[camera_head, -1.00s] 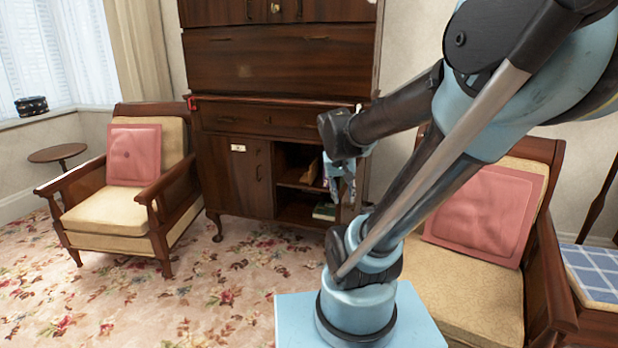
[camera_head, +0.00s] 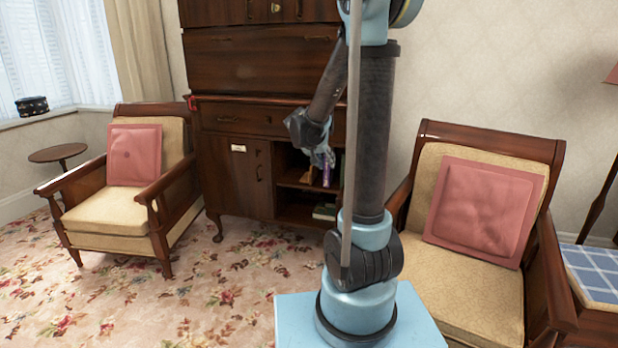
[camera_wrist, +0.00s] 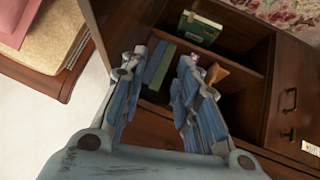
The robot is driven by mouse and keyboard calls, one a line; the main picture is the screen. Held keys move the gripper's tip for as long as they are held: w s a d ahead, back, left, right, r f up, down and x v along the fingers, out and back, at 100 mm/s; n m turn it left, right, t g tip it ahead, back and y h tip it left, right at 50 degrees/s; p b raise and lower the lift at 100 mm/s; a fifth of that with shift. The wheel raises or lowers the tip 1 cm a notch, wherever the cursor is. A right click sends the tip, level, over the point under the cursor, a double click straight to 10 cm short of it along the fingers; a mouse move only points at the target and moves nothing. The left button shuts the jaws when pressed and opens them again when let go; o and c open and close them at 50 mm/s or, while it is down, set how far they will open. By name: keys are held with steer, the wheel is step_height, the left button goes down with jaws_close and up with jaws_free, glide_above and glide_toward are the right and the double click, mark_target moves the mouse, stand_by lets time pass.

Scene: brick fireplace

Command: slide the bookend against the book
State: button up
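My gripper (camera_head: 322,157) is in front of the cabinet's open upper shelf. In the wrist view my gripper (camera_wrist: 162,62) is open, with its fingers apart and nothing held. A purple book (camera_head: 327,171) stands on the upper shelf in the head view. I cannot tell whether the tan piece touches a book.
The dark wooden cabinet (camera_head: 238,190) has an upper and a lower open compartment, with shelf edges and side walls around the gripper. A green book (camera_wrist: 199,27) lies in the lower one. Armchairs (camera_head: 125,195) (camera_head: 470,265) stand on both sides; the carpet at left is clear.

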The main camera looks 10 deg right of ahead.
steer(key=w+a+f+m+t+h, duration=0.1)
steer(key=w+a+f+t, duration=0.1)
steer(key=w+a+f, duration=0.4)
steer(key=w+a+f+m+t, duration=0.1)
steer(key=w+f, duration=0.3)
steer(key=w, duration=0.4)
steer(key=w+a+f+m+t+h, duration=0.1)
steer(key=w+a+f+t, duration=0.1)
steer(key=w+a+f, duration=0.4)
steer(key=x, duration=0.6)
steer(key=r+x, duration=0.1)
steer(key=x, duration=0.5)
steer(key=d+r+x, duration=0.1)
steer(key=x, duration=0.6)
steer(key=shift+w+d, duration=0.1)
steer(key=shift+d, duration=0.05)
